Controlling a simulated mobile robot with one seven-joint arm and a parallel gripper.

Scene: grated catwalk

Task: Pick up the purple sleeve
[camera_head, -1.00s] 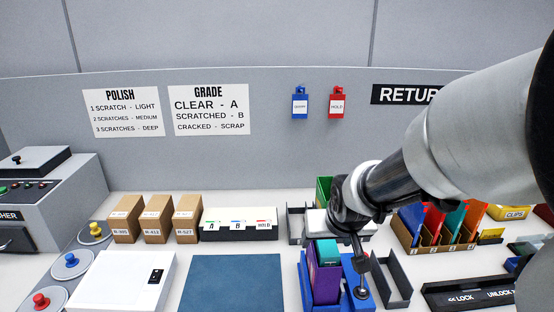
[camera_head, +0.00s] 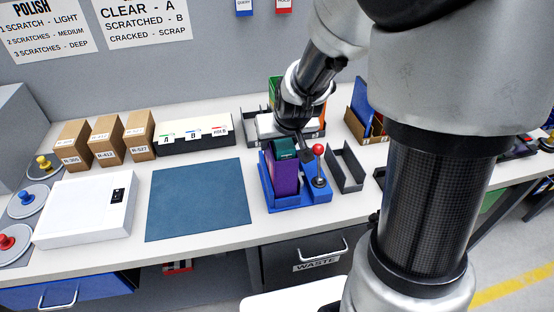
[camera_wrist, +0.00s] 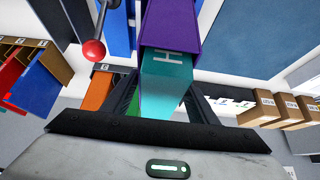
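The purple sleeve (camera_head: 285,178) stands upright in a blue fixture (camera_head: 314,190) on the bench, with a teal block (camera_head: 283,149) sticking out of its top. In the wrist view the purple sleeve (camera_wrist: 170,25) is at the top, beyond the teal block (camera_wrist: 165,85), which bears a pale letter. My gripper (camera_head: 292,138) is just above the sleeve, pointing down. In the wrist view my gripper (camera_wrist: 164,90) has one dark finger on each side of the teal block, with narrow gaps showing, so it looks open. The fingertips' contact is hard to see.
A red-knobbed lever (camera_head: 318,150) rises from the fixture just right of the sleeve. A dark open tray (camera_head: 346,170) is further right. A blue mat (camera_head: 200,200) lies left, beside a white box (camera_head: 88,208). Boxes and bins line the back.

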